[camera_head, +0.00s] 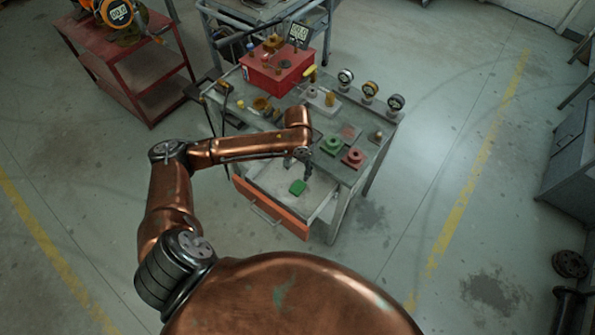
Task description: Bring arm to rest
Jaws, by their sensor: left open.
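My left arm comes in from the left and reaches over the grey worktable (388,125). Its gripper (305,170) is small in the view, points down above the open orange-fronted drawer (270,208), and is open. A green block (297,187) lies in the drawer just below the gripper, apart from it as far as I can tell. My right gripper is not in view.
On the table stand a red box (277,70), several gauges (369,91), a green valve part (332,146) and a red one (353,157). A red cart (125,65) stands back left.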

